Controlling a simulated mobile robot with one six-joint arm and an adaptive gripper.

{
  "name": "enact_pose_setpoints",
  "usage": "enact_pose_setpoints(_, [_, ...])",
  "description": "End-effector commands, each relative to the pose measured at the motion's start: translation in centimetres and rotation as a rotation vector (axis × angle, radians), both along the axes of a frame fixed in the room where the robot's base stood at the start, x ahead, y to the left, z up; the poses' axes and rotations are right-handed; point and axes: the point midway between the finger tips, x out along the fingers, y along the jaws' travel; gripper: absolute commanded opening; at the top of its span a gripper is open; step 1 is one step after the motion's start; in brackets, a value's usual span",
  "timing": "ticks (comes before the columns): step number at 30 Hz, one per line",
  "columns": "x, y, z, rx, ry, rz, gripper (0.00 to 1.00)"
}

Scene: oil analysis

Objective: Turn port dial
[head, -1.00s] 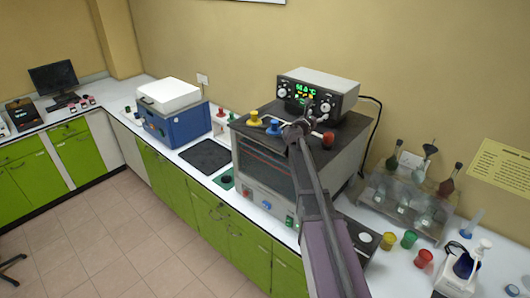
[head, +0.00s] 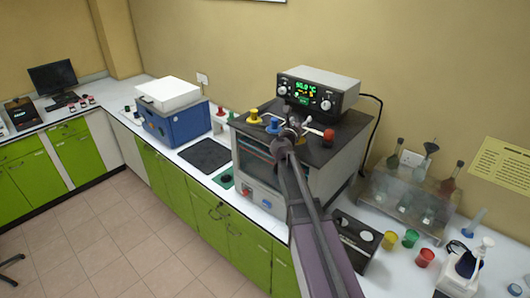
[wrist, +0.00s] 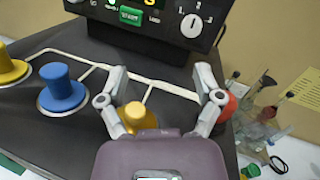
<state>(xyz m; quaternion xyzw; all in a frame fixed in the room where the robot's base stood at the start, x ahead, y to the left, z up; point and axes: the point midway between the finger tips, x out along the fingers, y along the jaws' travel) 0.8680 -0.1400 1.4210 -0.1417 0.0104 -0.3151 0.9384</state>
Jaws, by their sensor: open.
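The control box (head: 318,90) stands at the back of the dark oven top, with a lit green display and two white dials. The right dial (head: 326,105) has a dark pointer mark and numbers around it; it also shows in the wrist view (wrist: 193,25), beyond my fingers. The left dial (head: 283,90) sits at the other end of the panel. My gripper (wrist: 164,82) is open and empty, in front of the panel and apart from both dials. Its fingers spread over the oven top. In the head view my gripper (head: 291,128) hides part of the oven top.
Yellow (head: 254,116), blue (wrist: 62,90) and red (head: 329,134) knobs stand on the oven top (head: 348,128), joined by pale lines. Another yellow knob (wrist: 138,114) shows between my fingers. Glass flasks in a rack (head: 405,195) stand to the right. A blue machine (head: 172,125) is at left.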

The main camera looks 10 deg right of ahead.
Motion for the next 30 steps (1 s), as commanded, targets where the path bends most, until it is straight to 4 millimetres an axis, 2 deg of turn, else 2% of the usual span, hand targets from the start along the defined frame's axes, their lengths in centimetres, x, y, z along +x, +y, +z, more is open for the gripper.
enact_pose_setpoints(14, [0.1, 5.3, -2.2, -0.339, 0.152, 0.261, 0.84])
enact_pose_setpoints(30, [-1.3, 11.3, -6.5, -0.729, 0.324, 0.534, 0.84])
